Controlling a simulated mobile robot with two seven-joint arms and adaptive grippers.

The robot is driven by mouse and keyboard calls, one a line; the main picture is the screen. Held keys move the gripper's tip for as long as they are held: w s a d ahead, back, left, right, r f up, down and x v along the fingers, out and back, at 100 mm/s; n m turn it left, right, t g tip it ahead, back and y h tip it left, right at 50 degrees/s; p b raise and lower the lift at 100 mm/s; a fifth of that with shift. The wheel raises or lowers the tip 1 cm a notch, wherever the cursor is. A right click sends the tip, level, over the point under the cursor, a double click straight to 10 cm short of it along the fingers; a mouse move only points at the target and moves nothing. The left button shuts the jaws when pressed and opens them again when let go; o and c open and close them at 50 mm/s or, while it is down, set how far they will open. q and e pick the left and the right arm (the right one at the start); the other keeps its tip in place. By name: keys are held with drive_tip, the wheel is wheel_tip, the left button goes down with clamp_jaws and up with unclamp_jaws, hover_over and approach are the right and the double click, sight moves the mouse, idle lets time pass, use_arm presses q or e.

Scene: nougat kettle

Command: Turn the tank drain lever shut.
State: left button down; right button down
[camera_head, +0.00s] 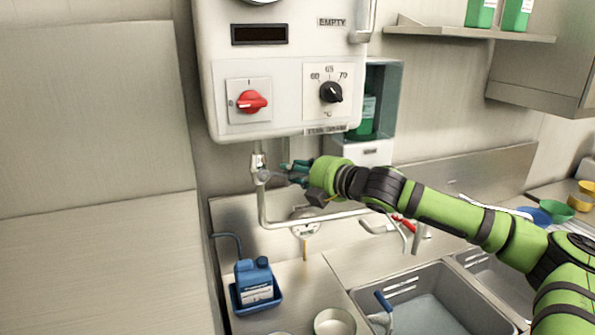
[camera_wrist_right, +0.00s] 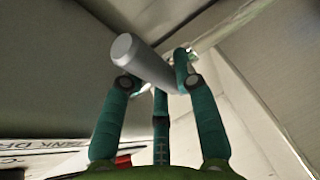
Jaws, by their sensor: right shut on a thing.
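The tank drain lever shows in the right wrist view as a smooth grey rounded bar (camera_wrist_right: 142,58). My right gripper (camera_wrist_right: 156,76) has its teal fingers around this bar and is shut on it. In the head view my right gripper (camera_head: 287,172) is at the drain valve (camera_head: 260,168) on the pipe below the white tank (camera_head: 220,95). The lever is mostly hidden there by the fingers, so I cannot tell its exact angle. A tank drain label (camera_head: 325,130) is on the tank's lower edge. My left gripper is not in view.
The drain pipe (camera_head: 263,208) bends right below the valve. A red switch (camera_head: 251,102) and black dial (camera_head: 330,92) are on the tank. A blue jug (camera_head: 254,281) stands on the counter below. A sink (camera_head: 425,310) lies under my right arm.

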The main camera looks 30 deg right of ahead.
drive_tip(key=shift+r, duration=0.15)
drive_tip(key=c, duration=0.9)
unclamp_jaws()
drive_tip(key=v, duration=1.2)
